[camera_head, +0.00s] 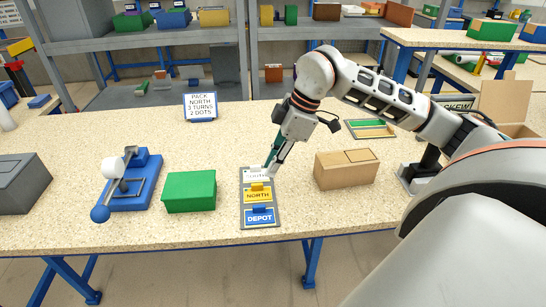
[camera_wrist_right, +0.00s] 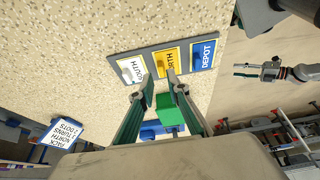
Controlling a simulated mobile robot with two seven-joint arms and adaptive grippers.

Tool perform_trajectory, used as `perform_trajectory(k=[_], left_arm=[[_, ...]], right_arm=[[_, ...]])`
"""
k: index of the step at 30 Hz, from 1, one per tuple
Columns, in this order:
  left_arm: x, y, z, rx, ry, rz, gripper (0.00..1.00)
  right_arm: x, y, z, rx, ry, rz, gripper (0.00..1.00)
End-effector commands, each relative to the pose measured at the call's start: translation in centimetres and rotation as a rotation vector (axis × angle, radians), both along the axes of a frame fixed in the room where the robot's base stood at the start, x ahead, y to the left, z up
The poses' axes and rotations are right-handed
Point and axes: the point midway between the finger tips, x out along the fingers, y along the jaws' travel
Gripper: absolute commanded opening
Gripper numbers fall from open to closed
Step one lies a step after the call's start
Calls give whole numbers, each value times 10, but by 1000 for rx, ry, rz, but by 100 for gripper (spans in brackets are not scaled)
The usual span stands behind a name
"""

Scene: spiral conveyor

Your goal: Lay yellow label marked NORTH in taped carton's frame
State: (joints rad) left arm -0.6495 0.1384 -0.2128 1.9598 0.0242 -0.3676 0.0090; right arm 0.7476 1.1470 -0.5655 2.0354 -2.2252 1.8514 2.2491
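The yellow NORTH label (camera_head: 258,195) lies in the middle of a grey holder (camera_head: 246,222), between the white SOUTH label (camera_head: 256,174) and the blue DEPOT label (camera_head: 260,216). It also shows in the right wrist view (camera_wrist_right: 166,63). My right gripper (camera_head: 269,170) is low over the SOUTH end of the holder, its fingers apart and empty in the right wrist view (camera_wrist_right: 154,87). A closed brown carton (camera_head: 335,178) stands right of the holder; I cannot make out a frame on it. My left gripper (camera_wrist_right: 245,70) shows small in the right wrist view, its fingers apart.
A green box (camera_head: 190,192) stands close left of the holder. Further left are a blue device (camera_head: 145,190) and a dark grey box (camera_head: 20,185). A sign (camera_head: 201,107) stands behind. A tray (camera_head: 370,129) and an open carton (camera_head: 503,97) are at right.

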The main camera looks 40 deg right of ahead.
Motion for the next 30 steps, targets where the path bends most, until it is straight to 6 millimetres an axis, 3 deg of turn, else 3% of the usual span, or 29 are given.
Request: perform_trajectory(k=[6, 12, 23, 26, 29, 30], left_arm=[[-1, 0, 1, 0, 1, 0, 40], [0, 0, 2, 1, 0, -1, 40], [1, 0, 4, 0, -3, 0, 40], [1, 0, 5, 0, -4, 0, 40], [2, 0, 5, 0, -5, 0, 40], [2, 0, 5, 1, -5, -1, 40]], right_arm=[[6, 12, -32, 2, 4, 2, 16], [10, 18, -50, 3, 2, 2, 16], [12, 20, -55, 2, 0, 3, 16], [12, 20, -55, 2, 0, 3, 0], [11, 20, -55, 2, 0, 3, 0], [11, 20, -55, 2, 0, 3, 4]])
